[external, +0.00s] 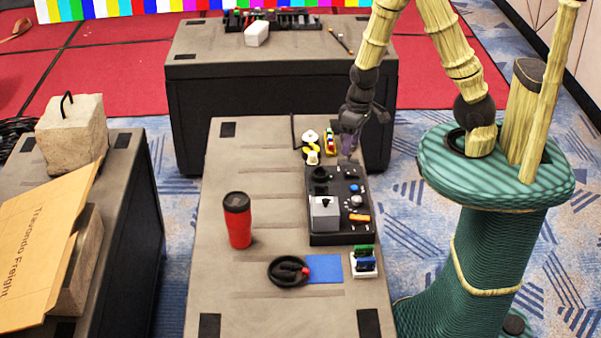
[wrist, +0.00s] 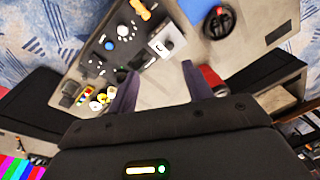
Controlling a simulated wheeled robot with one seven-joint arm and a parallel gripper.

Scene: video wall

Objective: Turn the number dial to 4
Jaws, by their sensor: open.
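A black control panel (external: 338,232) lies on the near table. On it are a white round knob (external: 356,201), a small blue button (external: 354,188), an orange switch (external: 358,218) and a grey box with a black lever (external: 325,210). The white knob may be the number dial; no numbers are readable. The wrist view also shows the white knob (wrist: 122,30) and blue button (wrist: 108,45). My gripper (external: 349,146) is above the panel's far end, apart from it. In the wrist view its dark fingers (wrist: 157,88) are spread with nothing between them.
A red tumbler (external: 238,222) stands left of the panel. A black round dish (external: 288,272) and blue mat (external: 325,269) lie nearer the camera. Small yellow and white items (external: 312,150) sit beyond the panel. The table's left side is mostly clear.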

